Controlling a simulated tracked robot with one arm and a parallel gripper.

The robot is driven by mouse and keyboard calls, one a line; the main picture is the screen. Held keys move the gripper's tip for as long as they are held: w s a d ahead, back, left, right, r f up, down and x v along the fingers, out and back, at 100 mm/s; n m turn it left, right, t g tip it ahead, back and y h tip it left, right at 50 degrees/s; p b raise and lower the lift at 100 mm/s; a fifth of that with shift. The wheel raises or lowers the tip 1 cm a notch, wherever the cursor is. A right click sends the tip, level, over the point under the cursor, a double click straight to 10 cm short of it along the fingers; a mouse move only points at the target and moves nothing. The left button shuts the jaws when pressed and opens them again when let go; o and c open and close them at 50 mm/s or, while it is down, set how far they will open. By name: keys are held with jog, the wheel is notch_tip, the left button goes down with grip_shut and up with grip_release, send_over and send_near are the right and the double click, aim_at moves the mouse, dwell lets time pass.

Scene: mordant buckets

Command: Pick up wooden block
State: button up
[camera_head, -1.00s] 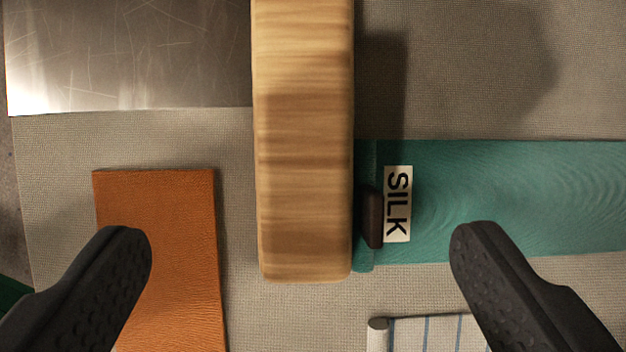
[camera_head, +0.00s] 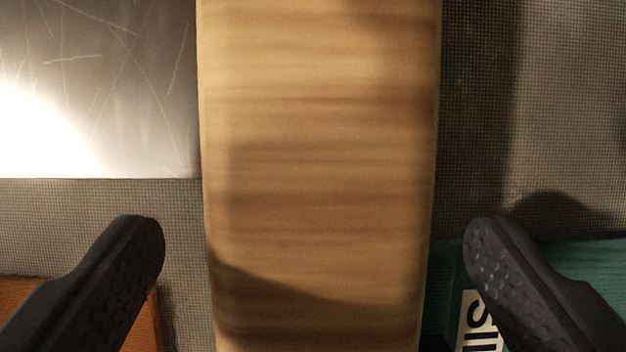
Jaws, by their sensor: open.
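The wooden block (camera_head: 318,160) is a long light-brown piece with banded grain. It fills the middle of the view from the top edge to the bottom edge, and both its ends run out of or close to the frame. My gripper (camera_head: 314,235) is open and empty, with one dark finger to the left of the block and one to the right. A gap shows between each fingertip and the block's sides. I cannot tell how far above the block the fingertips are. A shadow falls across the block's lower part.
A scratched metal sheet (camera_head: 90,90) lies at the upper left, beside the block. An orange leather piece (camera_head: 145,320) is at the lower left. A teal cloth (camera_head: 600,265) with a partly hidden label (camera_head: 478,325) is at the lower right. Grey woven matting (camera_head: 560,110) is bare at the upper right.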

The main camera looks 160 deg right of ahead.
jog(key=shift+x, duration=0.75)
jog(key=c, duration=1.4)
jog(key=shift+o, duration=0.2)
